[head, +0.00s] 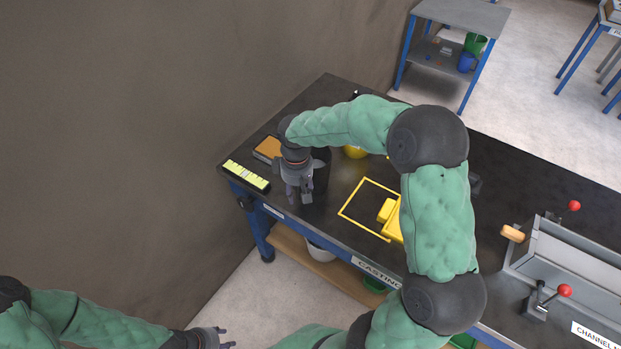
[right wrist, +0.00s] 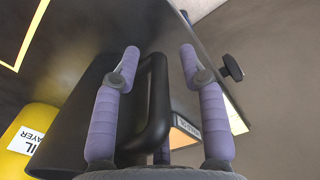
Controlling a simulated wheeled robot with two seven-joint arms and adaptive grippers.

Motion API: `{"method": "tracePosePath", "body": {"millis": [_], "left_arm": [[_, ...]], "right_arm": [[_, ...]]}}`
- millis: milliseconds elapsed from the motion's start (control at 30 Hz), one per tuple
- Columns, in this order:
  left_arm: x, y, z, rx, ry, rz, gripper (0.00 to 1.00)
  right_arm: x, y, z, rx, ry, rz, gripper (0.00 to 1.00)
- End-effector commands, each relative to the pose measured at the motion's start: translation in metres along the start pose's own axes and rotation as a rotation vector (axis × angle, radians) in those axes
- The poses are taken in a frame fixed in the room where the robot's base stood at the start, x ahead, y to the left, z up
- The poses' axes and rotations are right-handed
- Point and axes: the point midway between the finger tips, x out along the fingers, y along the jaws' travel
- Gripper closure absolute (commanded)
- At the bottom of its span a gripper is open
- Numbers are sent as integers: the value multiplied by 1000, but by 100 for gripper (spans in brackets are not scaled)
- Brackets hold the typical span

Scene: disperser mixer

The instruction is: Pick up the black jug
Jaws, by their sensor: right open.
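The black jug (head: 321,172) stands on the dark bench top, partly hidden behind my right gripper. In the right wrist view the jug's dark body (right wrist: 85,110) fills the left middle, and its looped handle (right wrist: 157,95) shows between the fingers. My right gripper (head: 298,192) is open at the jug's handle side, its two purple fingers (right wrist: 159,54) apart on either side of the handle. I cannot tell whether a finger touches it. My left gripper (head: 227,338) is open and empty, low in the head view, away from the bench.
A yellow-green strip (head: 246,176) and an orange-topped block (head: 268,149) lie left of the jug. A yellow square outline (head: 365,205) and yellow objects (head: 387,211) are to its right. A yellow container (right wrist: 25,140) stands close beside the jug. A wall runs behind.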

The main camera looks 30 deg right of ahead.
Motion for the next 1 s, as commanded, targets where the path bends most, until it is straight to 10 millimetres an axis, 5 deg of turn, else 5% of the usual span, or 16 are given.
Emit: {"method": "tracePosePath", "body": {"millis": [133, 300, 767, 1000], "left_arm": [[-1, 0, 0, 0, 0, 0, 60], [-1, 0, 0, 0, 0, 0, 60], [-3, 1, 0, 0, 0, 0, 60], [-13, 5, 0, 0, 0, 0, 60]], "right_arm": [[-1, 0, 0, 0, 1, 0, 60], [-1, 0, 0, 0, 1, 0, 100], [-7, 1, -2, 1, 6, 3, 100], [-37, 2, -2, 0, 9, 5, 100]]}}
